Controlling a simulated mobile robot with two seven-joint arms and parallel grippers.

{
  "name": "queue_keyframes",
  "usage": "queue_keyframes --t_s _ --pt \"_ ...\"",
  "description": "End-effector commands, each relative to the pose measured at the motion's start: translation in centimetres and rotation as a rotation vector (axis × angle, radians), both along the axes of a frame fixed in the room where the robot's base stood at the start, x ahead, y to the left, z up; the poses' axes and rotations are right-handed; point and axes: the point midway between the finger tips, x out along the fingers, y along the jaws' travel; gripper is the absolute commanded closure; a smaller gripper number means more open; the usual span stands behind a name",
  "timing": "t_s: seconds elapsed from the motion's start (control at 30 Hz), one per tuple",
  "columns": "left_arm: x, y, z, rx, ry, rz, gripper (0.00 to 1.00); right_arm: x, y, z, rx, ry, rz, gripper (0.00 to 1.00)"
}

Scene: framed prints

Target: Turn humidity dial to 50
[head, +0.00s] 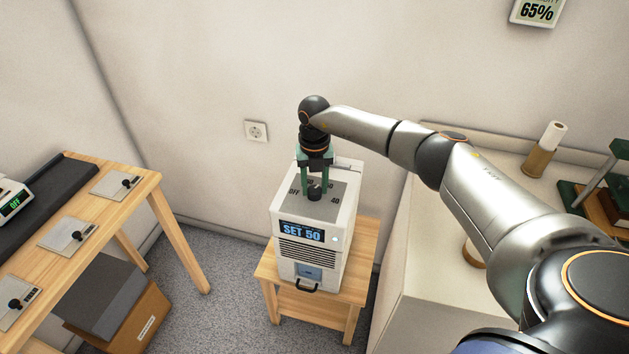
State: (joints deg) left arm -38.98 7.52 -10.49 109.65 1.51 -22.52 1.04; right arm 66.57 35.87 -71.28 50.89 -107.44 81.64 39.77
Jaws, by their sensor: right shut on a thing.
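A white box-shaped humidity unit (343,240) stands on a small wooden stand (361,262). Its front display (301,232) reads "SET 50". A black dial (315,193) sits on the grey top panel, with "OFF" and number marks around it; some marks are hidden by my fingers. My right gripper (316,192) points straight down from above and its green fingers are shut on the dial. My left gripper is not in view.
A wooden table (140,188) with several small switch plates is at the left. A pale cabinet (408,285) stands close to the stand's right, under my right arm. Grey carpet lies between table and stand.

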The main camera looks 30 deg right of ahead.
Motion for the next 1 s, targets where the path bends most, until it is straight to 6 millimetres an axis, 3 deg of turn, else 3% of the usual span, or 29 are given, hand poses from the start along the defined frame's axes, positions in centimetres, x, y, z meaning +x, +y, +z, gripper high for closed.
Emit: queue_keyframes --t_s 0.3,0.83,0.87,1.0 --pt "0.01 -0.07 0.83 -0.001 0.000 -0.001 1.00 0.04 -0.02 0.09 -0.001 -0.002 -0.118 1.00" --pt "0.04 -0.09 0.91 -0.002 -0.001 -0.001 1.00 0.06 -0.03 0.04 -0.001 -0.003 -0.140 1.00" --pt "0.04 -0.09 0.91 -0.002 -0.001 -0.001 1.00 0.06 -0.03 0.04 -0.001 -0.003 -0.140 0.52" --pt "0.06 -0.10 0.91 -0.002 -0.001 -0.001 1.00 0.05 -0.04 0.04 0.000 -0.002 -0.139 0.36"
